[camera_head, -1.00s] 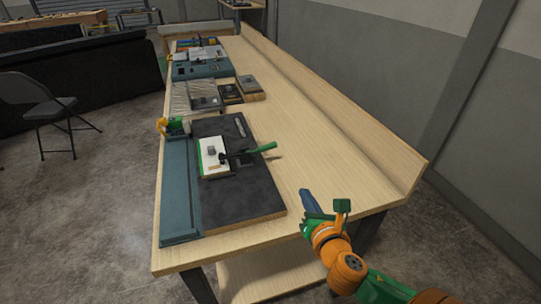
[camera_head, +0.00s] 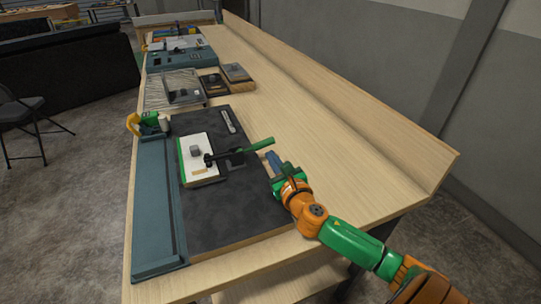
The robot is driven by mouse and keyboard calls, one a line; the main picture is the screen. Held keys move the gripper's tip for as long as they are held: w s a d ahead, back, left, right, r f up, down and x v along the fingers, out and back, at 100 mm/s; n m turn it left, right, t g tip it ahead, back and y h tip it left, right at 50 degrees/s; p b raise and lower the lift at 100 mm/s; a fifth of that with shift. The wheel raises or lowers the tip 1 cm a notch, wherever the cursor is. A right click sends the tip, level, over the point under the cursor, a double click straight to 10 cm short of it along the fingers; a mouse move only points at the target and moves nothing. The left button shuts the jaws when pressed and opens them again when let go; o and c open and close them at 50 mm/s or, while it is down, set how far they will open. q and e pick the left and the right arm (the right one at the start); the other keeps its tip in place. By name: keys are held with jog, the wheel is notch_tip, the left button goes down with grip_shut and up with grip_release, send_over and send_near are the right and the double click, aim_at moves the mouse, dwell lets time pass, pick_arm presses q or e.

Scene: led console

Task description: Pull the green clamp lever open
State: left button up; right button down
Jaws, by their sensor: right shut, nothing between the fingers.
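The green clamp lever (camera_head: 258,145) sticks out to the right from a dark clamp (camera_head: 222,156) on the black board (camera_head: 235,198). A white block with a green edge (camera_head: 199,157) lies under the clamp's left end. My right gripper (camera_head: 273,160) is shut and empty, with its bluish fingers just below the lever's outer end. I cannot tell whether they touch it. My left gripper is not in view.
A teal rail (camera_head: 158,210) runs along the board's left side. A yellow and green tool (camera_head: 148,123) is at its far end. Trays and small blocks (camera_head: 236,73) stand farther back. The table's right part (camera_head: 340,150) is clear up to the raised edge.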

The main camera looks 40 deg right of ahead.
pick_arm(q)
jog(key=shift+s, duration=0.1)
pick_arm(e)
jog(key=shift+w+d, duration=0.1)
jog(key=shift+w, duration=0.4)
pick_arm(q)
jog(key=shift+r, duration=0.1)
pick_arm(e)
jog(key=shift+w, duration=0.1)
jog(key=shift+d+r+p, duration=0.15)
jog(key=shift+r+p, duration=0.1)
jog(key=shift+p, duration=0.1)
jog(key=shift+r+n, duration=0.15)
jog(key=shift+n, duration=0.25)
pick_arm(q)
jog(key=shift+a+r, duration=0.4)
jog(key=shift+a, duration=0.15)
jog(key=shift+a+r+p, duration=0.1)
jog(key=shift+p, duration=0.2)
